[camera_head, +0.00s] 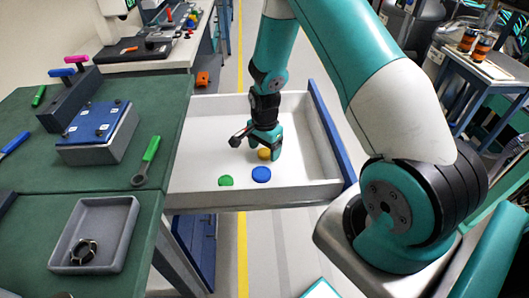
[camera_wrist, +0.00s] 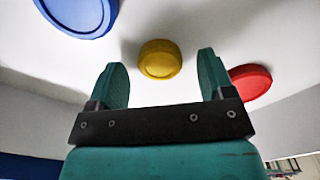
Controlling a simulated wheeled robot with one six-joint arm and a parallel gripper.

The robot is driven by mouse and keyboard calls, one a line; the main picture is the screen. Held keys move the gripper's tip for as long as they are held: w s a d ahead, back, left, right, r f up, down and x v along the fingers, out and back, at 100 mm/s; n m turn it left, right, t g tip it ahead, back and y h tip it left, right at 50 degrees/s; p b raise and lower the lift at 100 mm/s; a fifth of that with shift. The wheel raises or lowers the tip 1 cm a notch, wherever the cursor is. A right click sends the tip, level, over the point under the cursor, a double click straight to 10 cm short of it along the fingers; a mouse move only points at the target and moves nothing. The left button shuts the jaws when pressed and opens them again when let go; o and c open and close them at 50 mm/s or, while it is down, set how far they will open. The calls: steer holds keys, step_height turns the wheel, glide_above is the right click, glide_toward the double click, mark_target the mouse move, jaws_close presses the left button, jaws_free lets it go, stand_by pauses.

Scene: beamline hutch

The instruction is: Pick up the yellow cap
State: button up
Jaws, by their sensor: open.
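The yellow cap (camera_wrist: 160,59) lies on the white floor of an open drawer (camera_head: 205,172). In the wrist view it sits ahead of my gripper (camera_wrist: 164,80), roughly centred between the two teal fingers, with none of them visibly touching it. My gripper is open and empty. In the head view the yellow cap (camera_head: 264,154) shows partly beside my gripper (camera_head: 262,143), which is down inside the drawer. A blue cap (camera_head: 261,174) lies nearer the front, a green cap (camera_head: 226,181) to its left. A red cap (camera_wrist: 250,82) lies right of the fingers in the wrist view.
The drawer walls surround the caps, with a blue front panel (camera_head: 332,133) on the right. A green-topped bench (camera_head: 60,180) stands left, holding a green-handled tool (camera_head: 147,160) and a grey tray (camera_head: 132,216) near its edge.

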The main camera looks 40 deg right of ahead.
mark_target(265, 151)
steer(key=shift+f, duration=0.3)
steer(key=c, duration=1)
step_height(265, 151, up, 20)
steer(key=shift+r, duration=0.1)
